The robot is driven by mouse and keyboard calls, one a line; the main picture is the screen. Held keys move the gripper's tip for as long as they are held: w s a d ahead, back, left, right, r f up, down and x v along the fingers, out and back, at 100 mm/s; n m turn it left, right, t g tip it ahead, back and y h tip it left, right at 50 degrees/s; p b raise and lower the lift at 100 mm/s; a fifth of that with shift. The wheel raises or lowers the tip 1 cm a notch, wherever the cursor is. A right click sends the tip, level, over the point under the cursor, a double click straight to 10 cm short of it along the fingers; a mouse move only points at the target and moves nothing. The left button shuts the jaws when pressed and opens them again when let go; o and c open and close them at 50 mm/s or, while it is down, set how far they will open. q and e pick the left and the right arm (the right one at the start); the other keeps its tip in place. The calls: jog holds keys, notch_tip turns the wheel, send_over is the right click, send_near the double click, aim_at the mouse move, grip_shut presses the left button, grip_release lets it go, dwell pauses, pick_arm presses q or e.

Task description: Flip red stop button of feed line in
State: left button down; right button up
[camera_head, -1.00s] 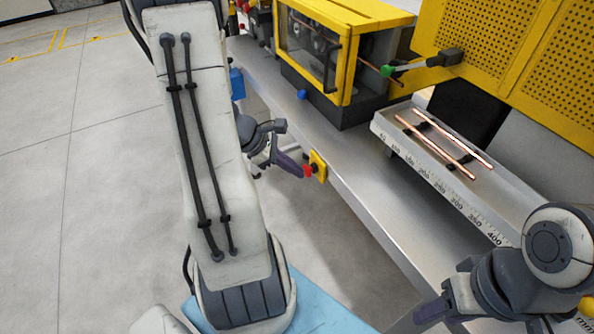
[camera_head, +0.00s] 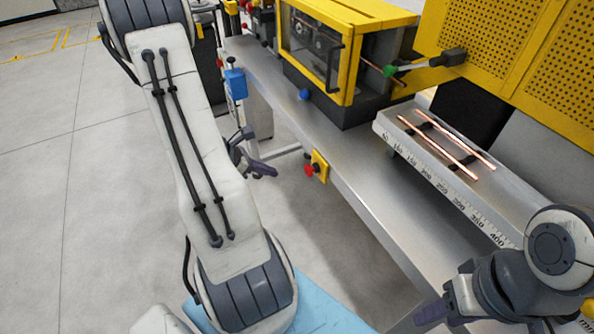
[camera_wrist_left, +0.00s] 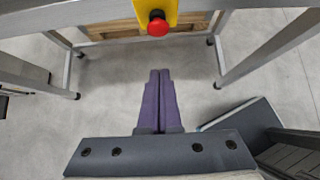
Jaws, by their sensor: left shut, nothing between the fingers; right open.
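The red stop button (camera_head: 309,169) sits on a yellow plate (camera_head: 320,166) on the front edge of the grey bench. It also shows in the left wrist view as a red button (camera_wrist_left: 158,27) on a yellow plate (camera_wrist_left: 156,8) at the top. My left gripper (camera_head: 268,170) is left of the button in the head view, apart from it. Its purple fingers (camera_wrist_left: 158,74) are closed together and empty, with a gap below the button in the wrist view. My right gripper (camera_head: 420,318) is at the lower right, beside the bench front, and open.
The grey bench (camera_head: 372,200) carries a yellow-framed machine (camera_head: 350,95) with a blue button (camera_head: 304,95). A ruled tray (camera_head: 440,186) holds copper tubes (camera_head: 440,150). A blue box (camera_head: 236,85) is on the bench's left side.

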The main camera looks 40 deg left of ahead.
aim_at(311, 170)
pick_arm(q)
jog(key=w+d+f+p, duration=0.2)
jog(key=w+d+f, duration=0.1)
jog(key=w, duration=0.5)
jog(key=shift+d+f, duration=0.15)
jog(key=shift+f, duration=0.65)
